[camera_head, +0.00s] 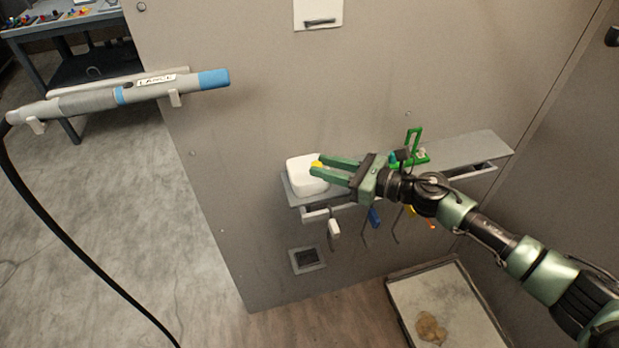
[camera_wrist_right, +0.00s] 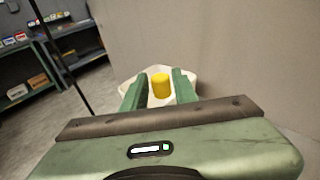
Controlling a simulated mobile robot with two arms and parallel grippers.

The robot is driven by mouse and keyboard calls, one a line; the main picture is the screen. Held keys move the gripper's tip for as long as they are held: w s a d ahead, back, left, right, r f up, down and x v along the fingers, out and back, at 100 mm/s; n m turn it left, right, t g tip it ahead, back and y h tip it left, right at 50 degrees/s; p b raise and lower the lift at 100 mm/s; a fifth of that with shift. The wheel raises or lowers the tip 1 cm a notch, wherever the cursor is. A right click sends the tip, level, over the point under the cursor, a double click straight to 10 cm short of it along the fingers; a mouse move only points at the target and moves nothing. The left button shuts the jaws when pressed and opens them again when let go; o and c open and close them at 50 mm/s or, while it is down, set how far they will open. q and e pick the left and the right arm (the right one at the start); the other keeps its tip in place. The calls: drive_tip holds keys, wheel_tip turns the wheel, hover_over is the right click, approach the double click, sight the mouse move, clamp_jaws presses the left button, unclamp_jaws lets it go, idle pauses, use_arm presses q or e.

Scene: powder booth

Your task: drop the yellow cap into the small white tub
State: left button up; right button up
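The yellow cap (camera_head: 317,163) is between the fingertips of my right gripper (camera_head: 318,165). In the right wrist view the cap (camera_wrist_right: 161,86) stands between the two green fingers (camera_wrist_right: 160,88), which appear closed on its sides. The small white tub (camera_head: 303,178) sits at the left end of the wall shelf. The fingertips and cap are over its right part, and the tub's rim (camera_wrist_right: 188,76) shows behind them in the wrist view. The fingers hide part of the tub's inside. My left gripper is in neither view.
The grey shelf (camera_head: 465,150) carries a green frame-like item (camera_head: 414,145) right of my gripper. Tools with white and blue handles (camera_head: 375,217) hang below it. A lance (camera_head: 150,90) hangs on the wall at left. A shallow tray (camera_head: 455,300) lies on the floor.

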drive_tip(key=shift+o, duration=1.2)
drive_tip(key=b+v, duration=0.2)
drive_tip(key=v, duration=0.5)
drive_tip(key=shift+s+d, duration=0.15)
drive_tip(key=shift+d, duration=0.2)
drive_tip(key=shift+d, duration=0.1)
